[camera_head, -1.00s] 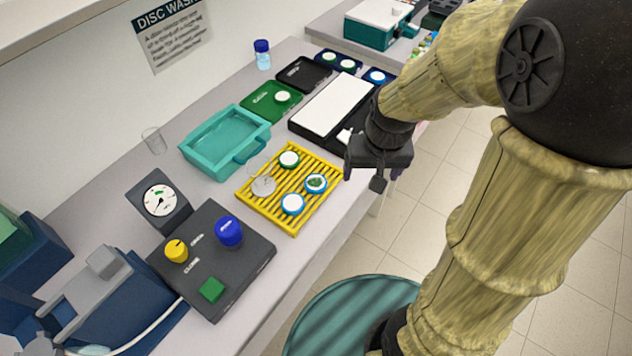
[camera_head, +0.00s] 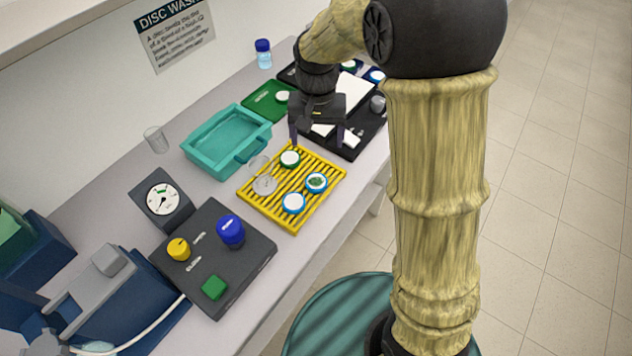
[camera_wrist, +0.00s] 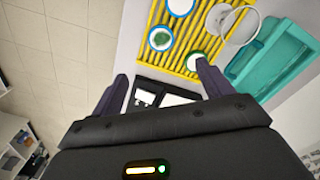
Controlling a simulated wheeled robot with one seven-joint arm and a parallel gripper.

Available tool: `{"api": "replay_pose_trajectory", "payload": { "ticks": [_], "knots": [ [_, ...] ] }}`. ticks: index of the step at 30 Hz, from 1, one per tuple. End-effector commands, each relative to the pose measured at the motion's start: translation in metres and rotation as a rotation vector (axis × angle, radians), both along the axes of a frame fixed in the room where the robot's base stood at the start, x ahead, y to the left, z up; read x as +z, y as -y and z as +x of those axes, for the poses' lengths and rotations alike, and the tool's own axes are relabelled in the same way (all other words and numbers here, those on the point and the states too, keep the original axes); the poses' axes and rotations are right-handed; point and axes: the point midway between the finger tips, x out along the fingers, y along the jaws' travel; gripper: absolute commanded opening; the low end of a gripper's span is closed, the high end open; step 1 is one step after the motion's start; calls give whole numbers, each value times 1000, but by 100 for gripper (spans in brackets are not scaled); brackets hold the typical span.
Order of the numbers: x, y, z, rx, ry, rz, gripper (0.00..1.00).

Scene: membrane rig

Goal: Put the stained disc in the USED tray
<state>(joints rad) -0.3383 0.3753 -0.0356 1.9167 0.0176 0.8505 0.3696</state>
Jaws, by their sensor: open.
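The stained disc (camera_head: 316,182) has a dark green blotch on white and a blue rim. It lies on the right side of the yellow slatted rack (camera_head: 246,190), and also shows in the wrist view (camera_wrist: 160,39). My gripper (camera_head: 317,136) is open and empty, fingers pointing down, above the bench just behind the rack. Its two fingers frame the wrist view (camera_wrist: 162,88). A black tray (camera_head: 286,74) behind my wrist is mostly hidden. A green tray (camera_head: 262,102) holds one white disc. I cannot read which tray says USED.
Two clean white discs, one green-rimmed (camera_head: 290,158) and one blue-rimmed (camera_head: 293,203), share the rack with clear glassware (camera_head: 264,185). A teal basin (camera_head: 196,150) stands left of it. A dark control box (camera_head: 262,258) with knobs is in front. A black board (camera_head: 350,150) lies behind.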

Motion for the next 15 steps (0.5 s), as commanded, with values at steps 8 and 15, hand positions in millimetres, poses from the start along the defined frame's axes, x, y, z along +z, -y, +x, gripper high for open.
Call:
{"api": "replay_pose_trajectory", "payload": {
  "ticks": [8,15],
  "knots": [
    [-49,0,-1,1,-5,-2,79],
    [-90,0,-1,0,-4,-2,79]
  ]
}}
